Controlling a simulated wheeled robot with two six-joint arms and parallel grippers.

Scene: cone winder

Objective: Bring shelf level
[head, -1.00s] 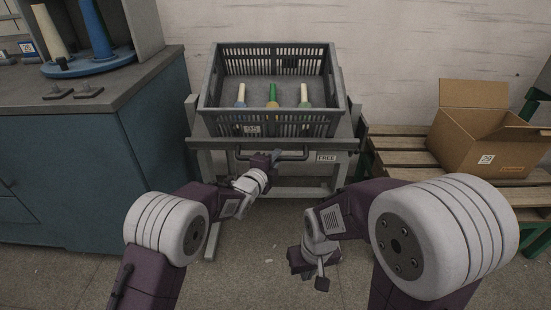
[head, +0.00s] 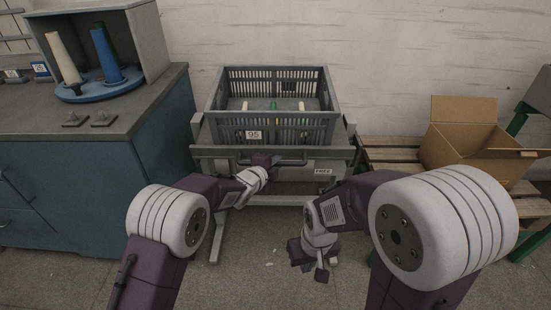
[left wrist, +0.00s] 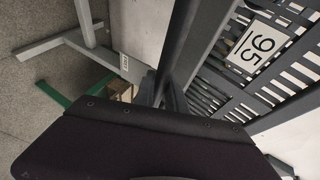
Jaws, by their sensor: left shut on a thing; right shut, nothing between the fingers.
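The grey shelf (head: 215,151) stands in the middle of the head view. A dark handle bar (head: 303,161) runs along its front. My left gripper (head: 268,162) is shut on this handle bar; its fingertips are small and partly hidden there. In the left wrist view the bar (left wrist: 187,45) passes up from the gripper, beside the crate. The shelf's front edge looks about horizontal in the head view. My right gripper (head: 319,272) is shut and empty, low in front of the shelf and apart from it.
A grey slatted crate (head: 290,130), labelled 95, sits on the shelf with cones inside. A blue cabinet (head: 80,190) stands close on the left. A cardboard box (head: 470,150) lies on a pallet (head: 525,205) at the right. Floor in front is clear.

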